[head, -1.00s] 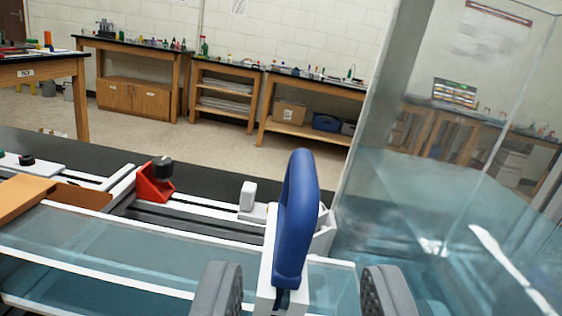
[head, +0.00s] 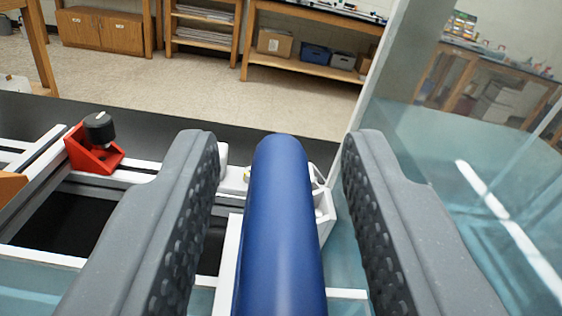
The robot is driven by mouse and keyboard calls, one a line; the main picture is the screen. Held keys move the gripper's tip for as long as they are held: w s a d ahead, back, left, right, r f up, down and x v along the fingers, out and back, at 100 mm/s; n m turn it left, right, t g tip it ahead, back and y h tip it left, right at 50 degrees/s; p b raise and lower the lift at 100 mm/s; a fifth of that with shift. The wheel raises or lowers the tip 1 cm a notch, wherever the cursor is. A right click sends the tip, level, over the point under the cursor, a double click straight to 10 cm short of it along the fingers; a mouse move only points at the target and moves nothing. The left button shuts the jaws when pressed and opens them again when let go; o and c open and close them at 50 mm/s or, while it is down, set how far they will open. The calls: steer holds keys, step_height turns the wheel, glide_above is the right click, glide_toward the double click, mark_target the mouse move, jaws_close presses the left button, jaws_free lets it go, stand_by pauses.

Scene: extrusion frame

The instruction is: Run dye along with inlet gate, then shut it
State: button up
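The blue handle (head: 280,225), which looks like the inlet gate's handle, stands in the middle of the head view, seen from close above. My gripper (head: 278,160) is open, with one grey finger on each side of the handle. A gap shows between the handle and each finger, so neither touches it. The lower part of the handle and the gate below it run out of the picture. A red bracket with a black knob (head: 100,128) sits on the rail at left; I cannot tell whether it is the dye control.
A clear-walled water tank (head: 470,190) stands close on the right. White rails and a channel run to the left. A black bench top (head: 225,142) lies behind. Wooden benches (head: 310,60) stand far back across an open floor.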

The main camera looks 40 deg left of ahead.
jaws_close()
steer(key=shift+r+p, duration=1)
steer(key=shift+p, duration=0.2)
jaws_free()
steer(key=shift+f, duration=0.15)
steer(key=shift+d, duration=0.15)
steer(key=b+v, duration=0.1)
steer(key=v, duration=1.2)
steer(key=shift+s+d, duration=0.15)
steer(key=shift+s, duration=0.1)
